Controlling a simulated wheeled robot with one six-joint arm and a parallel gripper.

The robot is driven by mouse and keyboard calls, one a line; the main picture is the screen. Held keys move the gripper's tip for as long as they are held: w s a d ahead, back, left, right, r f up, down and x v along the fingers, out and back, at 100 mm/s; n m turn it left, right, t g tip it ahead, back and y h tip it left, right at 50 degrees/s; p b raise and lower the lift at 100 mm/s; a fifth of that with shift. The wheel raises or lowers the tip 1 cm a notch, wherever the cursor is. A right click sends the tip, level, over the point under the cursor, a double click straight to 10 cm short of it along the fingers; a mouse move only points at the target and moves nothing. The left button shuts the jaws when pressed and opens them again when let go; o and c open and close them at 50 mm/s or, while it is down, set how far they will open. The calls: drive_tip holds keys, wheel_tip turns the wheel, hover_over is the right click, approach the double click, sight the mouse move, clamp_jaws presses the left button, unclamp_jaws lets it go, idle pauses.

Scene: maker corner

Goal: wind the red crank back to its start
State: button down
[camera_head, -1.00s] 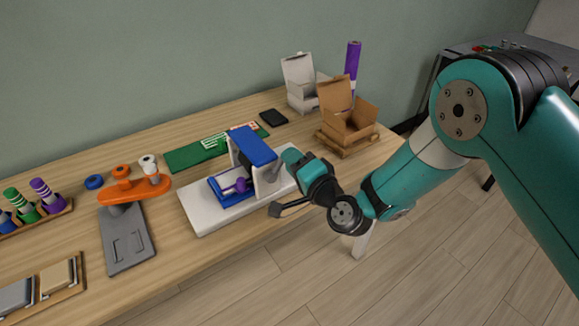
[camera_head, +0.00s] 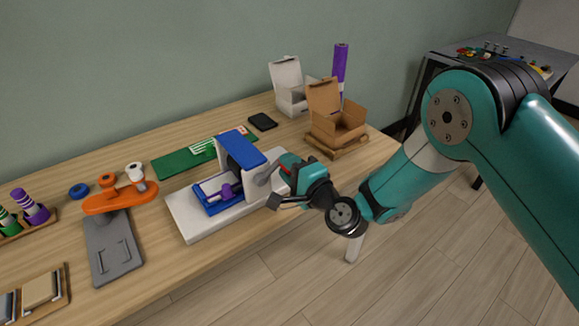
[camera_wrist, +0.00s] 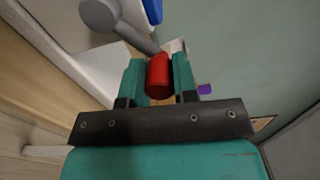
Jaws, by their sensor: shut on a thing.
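The red crank handle (camera_wrist: 159,77) sits between the two fingers of my gripper (camera_wrist: 158,82) in the wrist view, and the jaws are shut on it. A grey crank arm (camera_wrist: 132,34) runs from the handle to a round grey hub. In the head view my gripper (camera_head: 284,170) is at the right side of a white machine (camera_head: 190,225) with a blue top (camera_head: 241,147). The grey crank arm (camera_head: 266,176) shows there beside the machine's upright. The fingers mostly hide the handle in that view; only a little red shows.
A blue tray (camera_head: 212,206) with a purple piece (camera_head: 227,191) sits on the machine's base. Behind are a green board (camera_head: 180,164), a black flat item (camera_head: 262,122), a white box (camera_head: 289,100) and an open cardboard box (camera_head: 335,128). An orange-topped grey stand (camera_head: 108,262) is at left.

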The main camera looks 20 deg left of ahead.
drive_tip(key=shift+s+f, duration=0.1)
drive_tip(key=c, duration=0.9)
unclamp_jaws()
drive_tip(key=shift+s+d+f+b, duration=0.15)
drive_tip(key=shift+s+d+b, duration=0.1)
drive_tip(key=shift+d+b, duration=0.3)
drive_tip(key=shift+b+v, duration=8.1)
drive_tip(key=shift+b, duration=2.15)
drive_tip(key=shift+r, duration=0.2)
